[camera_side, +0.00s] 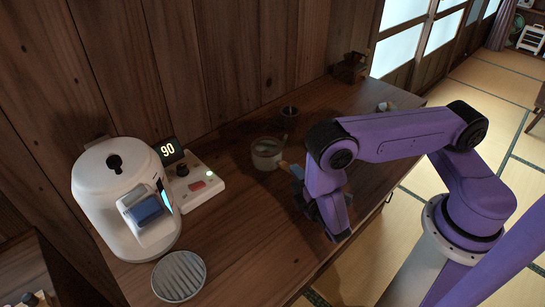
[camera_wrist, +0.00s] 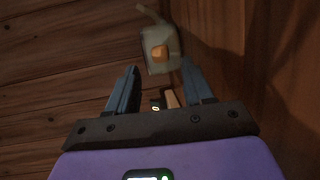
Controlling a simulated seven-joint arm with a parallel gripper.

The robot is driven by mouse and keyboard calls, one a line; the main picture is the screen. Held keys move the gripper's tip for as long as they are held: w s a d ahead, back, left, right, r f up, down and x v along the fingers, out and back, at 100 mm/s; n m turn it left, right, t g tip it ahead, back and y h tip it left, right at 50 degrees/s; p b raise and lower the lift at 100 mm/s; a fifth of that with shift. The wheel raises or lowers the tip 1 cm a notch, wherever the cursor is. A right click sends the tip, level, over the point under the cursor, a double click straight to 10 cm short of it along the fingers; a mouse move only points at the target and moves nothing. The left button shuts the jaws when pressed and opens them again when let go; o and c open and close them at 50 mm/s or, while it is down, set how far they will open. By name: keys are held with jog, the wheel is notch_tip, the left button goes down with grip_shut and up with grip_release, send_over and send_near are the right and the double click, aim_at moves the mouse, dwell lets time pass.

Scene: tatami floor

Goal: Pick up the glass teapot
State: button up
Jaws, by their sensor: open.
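The glass teapot (camera_side: 266,154) stands on the wooden counter near the middle of the side view. It looks pale and translucent, with a light wooden piece at its right that seems to be its handle. The wrist view shows the teapot (camera_wrist: 160,58) at the top, with an orange square on top and a spout at upper left. My gripper (camera_side: 312,195) is low over the counter, to the right of the teapot. Its two blue fingers are apart in the wrist view, pointing toward the teapot. A tan piece, likely the handle, lies between the fingers. Contact cannot be told.
A white machine (camera_side: 118,190) with a control box (camera_side: 190,182) reading 90 stands at left. A round ridged tray (camera_side: 179,275) lies in front. A dark cup (camera_side: 289,115) stands behind the teapot. A wooden box (camera_side: 349,68) is farther back. The plank wall (camera_side: 230,60) runs behind.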

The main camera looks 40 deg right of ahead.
jog(key=shift+x, duration=2.65)
jog(key=shift+f, duration=0.1)
jog(key=shift+c, duration=0.3)
grip_shut()
